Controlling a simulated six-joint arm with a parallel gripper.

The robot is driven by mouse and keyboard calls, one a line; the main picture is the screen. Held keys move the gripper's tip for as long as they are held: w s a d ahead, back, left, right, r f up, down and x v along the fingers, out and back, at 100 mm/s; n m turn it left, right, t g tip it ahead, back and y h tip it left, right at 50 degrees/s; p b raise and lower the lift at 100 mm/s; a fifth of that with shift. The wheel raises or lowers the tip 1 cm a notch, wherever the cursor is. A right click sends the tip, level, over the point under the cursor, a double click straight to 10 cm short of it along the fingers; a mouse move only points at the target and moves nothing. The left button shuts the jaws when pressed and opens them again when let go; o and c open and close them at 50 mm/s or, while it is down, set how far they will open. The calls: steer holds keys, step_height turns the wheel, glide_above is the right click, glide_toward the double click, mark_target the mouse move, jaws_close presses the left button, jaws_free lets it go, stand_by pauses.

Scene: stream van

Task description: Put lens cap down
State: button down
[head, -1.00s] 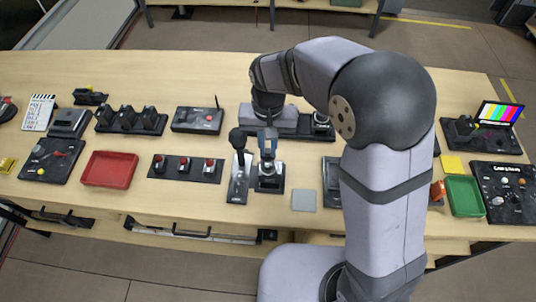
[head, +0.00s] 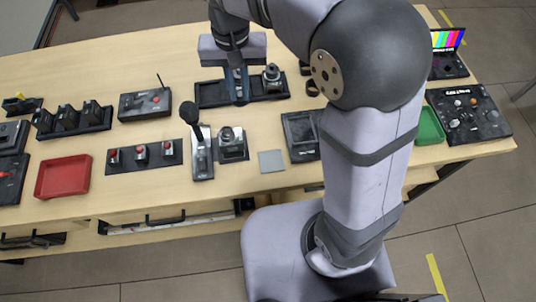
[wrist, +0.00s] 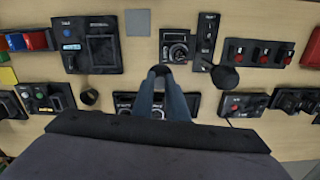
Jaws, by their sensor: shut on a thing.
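My gripper (head: 238,97) is shut with its fingertips pointing down, above the long black tray (head: 210,96) at the back. It also shows in the wrist view (wrist: 160,72). A small dark thing, which I take to be the lens cap, is between the fingertips; the fingers mostly hide it and its shape is unclear. A dark, lens-like round fitting (head: 231,137) on a black base stands in front of the gripper, and shows in the wrist view (wrist: 178,50) too. Another round fitting (head: 271,73) stands on the right end of the long tray.
Two small dark cylinders (head: 312,88) stand beside the long tray. A red tray (head: 63,177) is at left.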

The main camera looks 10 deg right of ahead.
steer(key=s+d+f, duration=0.4)
steer(key=s+d, duration=0.2)
steer(key=n, duration=0.1)
glide_above(271, 161)
steer(key=shift+f, duration=2.5)
steer(key=shift+f+p, duration=0.3)
steer(key=shift+f, duration=4.35)
steer(key=shift+f, duration=0.2)
steer(key=c, duration=1.7)
jaws_free()
steer(key=shift+r, duration=0.1)
steer(key=shift+c, duration=0.2)
